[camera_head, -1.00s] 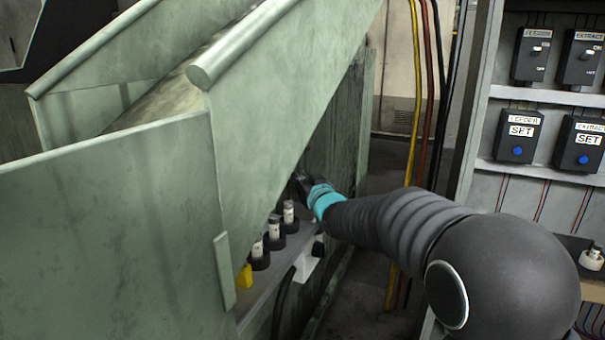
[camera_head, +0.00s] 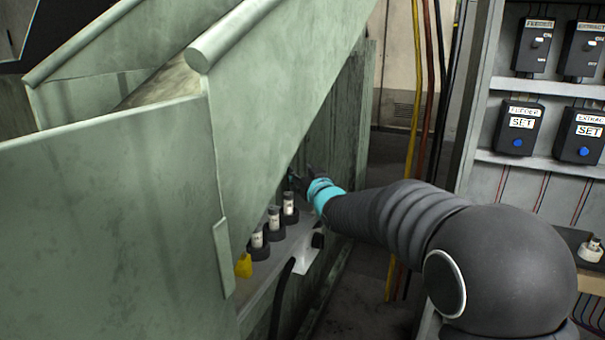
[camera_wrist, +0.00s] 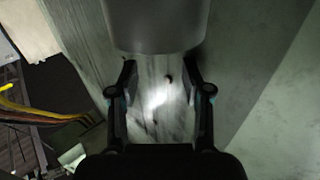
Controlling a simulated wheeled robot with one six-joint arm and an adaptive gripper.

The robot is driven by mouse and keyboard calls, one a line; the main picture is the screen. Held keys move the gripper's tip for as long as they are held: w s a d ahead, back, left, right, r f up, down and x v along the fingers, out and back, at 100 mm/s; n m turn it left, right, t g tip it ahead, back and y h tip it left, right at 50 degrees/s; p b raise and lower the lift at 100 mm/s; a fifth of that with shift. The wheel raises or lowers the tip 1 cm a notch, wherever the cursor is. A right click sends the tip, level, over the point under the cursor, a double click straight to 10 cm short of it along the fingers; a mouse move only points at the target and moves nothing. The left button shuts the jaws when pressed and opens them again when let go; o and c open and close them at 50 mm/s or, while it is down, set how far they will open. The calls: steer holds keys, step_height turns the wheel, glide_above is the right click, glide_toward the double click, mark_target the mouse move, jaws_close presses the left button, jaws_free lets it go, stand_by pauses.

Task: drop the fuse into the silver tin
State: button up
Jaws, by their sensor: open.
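Several fuses with white labels stand upright in black holders on a grey ledge under the green chute: a front one (camera_head: 257,238), a middle one (camera_head: 274,219) and a rear one (camera_head: 289,203). My gripper (camera_head: 297,180) is behind the rear fuse, partly hidden by the chute. In the wrist view my gripper (camera_wrist: 160,75) has its two fingers apart, with no object visible between them. A smooth grey rounded cylinder (camera_wrist: 155,25) fills the top of that view beyond the fingertips; I cannot tell whether it is the silver tin. I cannot identify a silver tin in the head view.
The green chute (camera_head: 270,100) slopes over the ledge and limits room above it. A yellow block (camera_head: 243,265) sits at the ledge's front. Yellow and red cables (camera_head: 413,120) hang behind my arm. A control cabinet (camera_head: 478,130) with switch boxes stands at the right.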

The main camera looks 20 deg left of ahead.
steer(key=shift+r, duration=0.15)
step_height(320, 180, up, 7)
steer(key=p, duration=0.1)
stand_by(0.5)
